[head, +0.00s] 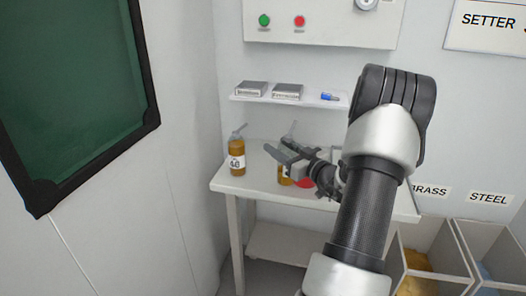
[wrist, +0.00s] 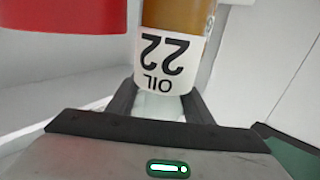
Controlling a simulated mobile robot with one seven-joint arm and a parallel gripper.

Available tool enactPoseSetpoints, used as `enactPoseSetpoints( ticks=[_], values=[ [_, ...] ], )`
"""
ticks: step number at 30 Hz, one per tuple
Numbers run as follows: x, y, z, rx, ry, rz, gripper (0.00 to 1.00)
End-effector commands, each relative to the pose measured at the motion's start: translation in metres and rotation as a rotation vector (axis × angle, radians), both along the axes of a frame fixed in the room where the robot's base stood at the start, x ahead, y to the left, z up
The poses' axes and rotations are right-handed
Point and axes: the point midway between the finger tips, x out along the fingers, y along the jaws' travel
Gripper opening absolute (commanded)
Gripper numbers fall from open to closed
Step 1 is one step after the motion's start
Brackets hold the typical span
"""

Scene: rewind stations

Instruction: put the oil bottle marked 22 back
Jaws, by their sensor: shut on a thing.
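The oil bottle marked 22 (wrist: 172,60) is amber with a white label, which reads upside down in the wrist view. My gripper (wrist: 160,103) is shut on it, with one finger on each side. In the head view my gripper (head: 288,158) is over the white table and hides much of the bottle (head: 284,180). I cannot tell whether the bottle touches the tabletop. A second amber bottle (head: 237,158), its label number hard to read, stands upright to the left on the table.
A red object (wrist: 62,15) is close beside the held bottle; it also shows on the table (head: 304,183). A shelf (head: 310,101) with small boxes and a blue item is above the white table (head: 225,183). Open bins (head: 428,240) stand at lower right.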

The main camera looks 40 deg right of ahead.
Motion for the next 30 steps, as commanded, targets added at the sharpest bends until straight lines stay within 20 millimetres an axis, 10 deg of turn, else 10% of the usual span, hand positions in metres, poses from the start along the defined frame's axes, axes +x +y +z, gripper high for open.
enactPoseSetpoints(
  ticks=[11,30],
  values=[
    [0.084,0.005,0.000,-0.001,-0.001,0.002,0.14],
    [0.090,0.005,-0.035,-0.001,-0.001,0.001,0.14]
  ],
)
